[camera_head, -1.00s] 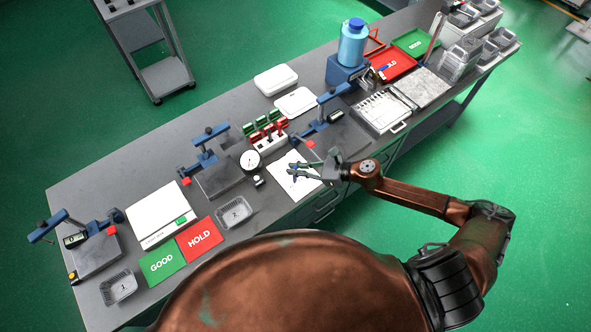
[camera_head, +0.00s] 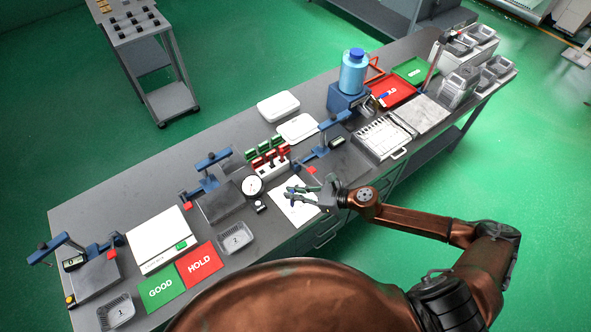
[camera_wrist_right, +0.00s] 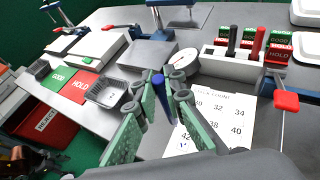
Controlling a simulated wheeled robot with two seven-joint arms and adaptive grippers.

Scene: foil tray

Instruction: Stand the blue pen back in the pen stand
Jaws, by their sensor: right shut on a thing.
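The blue pen (camera_wrist_right: 160,97) is held between the fingertips of my right gripper (camera_wrist_right: 163,85), roughly upright over the white number sheet in the right wrist view. My right gripper (camera_head: 291,191) is shut on it; in the head view the pen can hardly be made out. The white pen stand (camera_wrist_right: 228,69) is behind and to the right of the gripper in the wrist view, apart from it, and holds black and red pens. In the head view the pen stand (camera_head: 276,171) is just beyond the fingertips. My left gripper is not in view.
The number sheet (camera_head: 298,213) lies below the gripper. A round dial gauge (camera_head: 252,186) stands left of the pen stand, and a blue clamp stand with a red knob (camera_wrist_right: 287,100) stands to its right. Red and green labelled blocks (camera_wrist_right: 280,38) are behind it.

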